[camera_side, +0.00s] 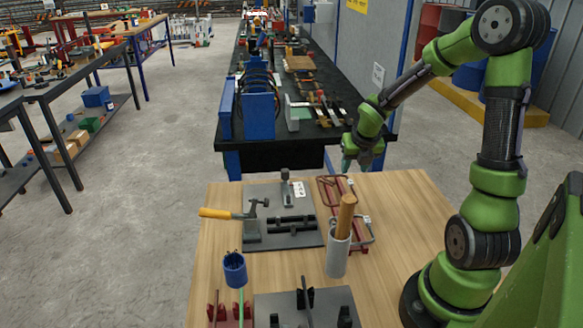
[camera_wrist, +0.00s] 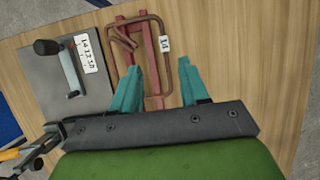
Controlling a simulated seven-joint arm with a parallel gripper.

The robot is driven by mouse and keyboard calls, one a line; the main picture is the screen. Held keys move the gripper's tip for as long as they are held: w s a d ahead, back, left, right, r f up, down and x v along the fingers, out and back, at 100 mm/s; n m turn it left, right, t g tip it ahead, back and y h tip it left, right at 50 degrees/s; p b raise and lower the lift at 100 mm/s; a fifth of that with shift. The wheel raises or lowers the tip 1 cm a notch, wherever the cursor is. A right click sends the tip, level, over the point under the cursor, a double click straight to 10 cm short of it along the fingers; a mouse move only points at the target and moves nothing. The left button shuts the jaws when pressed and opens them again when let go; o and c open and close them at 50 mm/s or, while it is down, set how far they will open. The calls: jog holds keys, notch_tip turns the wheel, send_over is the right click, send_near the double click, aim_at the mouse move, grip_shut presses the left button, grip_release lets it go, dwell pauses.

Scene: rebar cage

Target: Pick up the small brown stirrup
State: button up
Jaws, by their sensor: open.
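A brown bent-rod stirrup (camera_wrist: 141,17) lies on a red rack in the wrist view, with a white number tag (camera_wrist: 164,43) on its side. In the side view the brown stirrup (camera_side: 322,190) is at the back of the wooden table. My gripper (camera_wrist: 158,68) is open and empty, its two teal fingers apart over the stirrup and rack, hiding part of both. In the side view my gripper (camera_side: 354,167) hangs above the table's back edge, near the stirrup's far end. I see no contact with it.
A greyish stirrup (camera_side: 371,239) lies closer to the camera, partly behind a grey cup (camera_side: 337,259) with a wooden handle standing in it. A grey bending plate (camera_side: 261,194) with a hammer is at left.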

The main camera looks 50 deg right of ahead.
aim_at(351, 182)
jog(key=shift+s+x, duration=0.15)
jog(key=shift+x, duration=1.6)
jog(key=shift+s+x, duration=0.2)
jog(key=shift+x, duration=1.5)
jog(key=shift+d, duration=0.15)
jog(key=shift+c, duration=0.4)
grip_shut()
